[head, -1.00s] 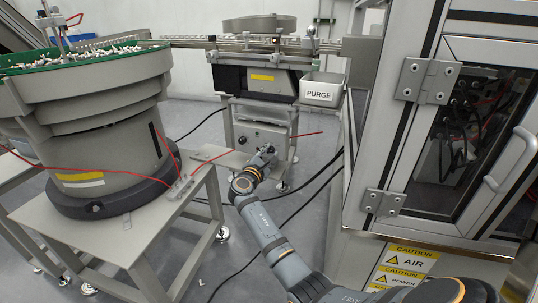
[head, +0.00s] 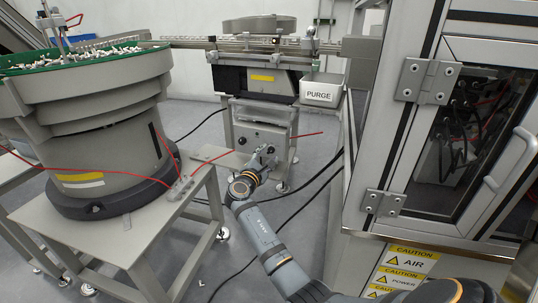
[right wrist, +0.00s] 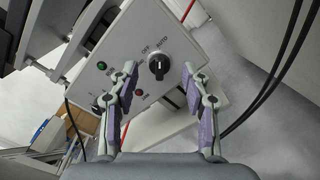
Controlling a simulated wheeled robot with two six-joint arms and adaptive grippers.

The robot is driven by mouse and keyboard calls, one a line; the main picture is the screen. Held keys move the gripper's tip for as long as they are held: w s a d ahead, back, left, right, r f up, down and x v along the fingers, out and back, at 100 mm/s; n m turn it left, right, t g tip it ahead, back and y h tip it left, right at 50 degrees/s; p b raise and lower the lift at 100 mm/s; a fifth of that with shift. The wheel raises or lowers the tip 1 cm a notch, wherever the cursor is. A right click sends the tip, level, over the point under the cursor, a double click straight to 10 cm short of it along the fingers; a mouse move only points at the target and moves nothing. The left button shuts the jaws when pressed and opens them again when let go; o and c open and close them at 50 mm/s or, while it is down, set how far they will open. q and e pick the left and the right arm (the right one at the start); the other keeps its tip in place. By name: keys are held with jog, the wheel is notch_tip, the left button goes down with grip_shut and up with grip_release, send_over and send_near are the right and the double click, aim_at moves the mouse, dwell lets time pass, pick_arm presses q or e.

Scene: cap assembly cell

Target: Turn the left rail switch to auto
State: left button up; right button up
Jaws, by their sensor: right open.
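The rail switch is a black rotary knob (right wrist: 159,66) on a grey control panel (right wrist: 138,42), with the markings OFF and AUTO beside it. My right gripper (right wrist: 160,80) is open in the right wrist view, its two purple-padded fingers on either side of the knob in the picture. I cannot tell whether they touch it. In the head view my right gripper (head: 262,156) is in front of the control box (head: 245,137) under the rail feeder. The knob is hidden there. My left gripper is not in view.
A green light (right wrist: 101,66), a red button (right wrist: 139,93) and another knob sit on the panel. A bowl feeder (head: 90,120) stands on a table at left. A white PURGE bin (head: 320,92) hangs at the feeder's right. A cabinet (head: 400,150) fills the right side. Black cables cross the floor.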

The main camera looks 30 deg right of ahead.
jog(key=v, duration=0.6)
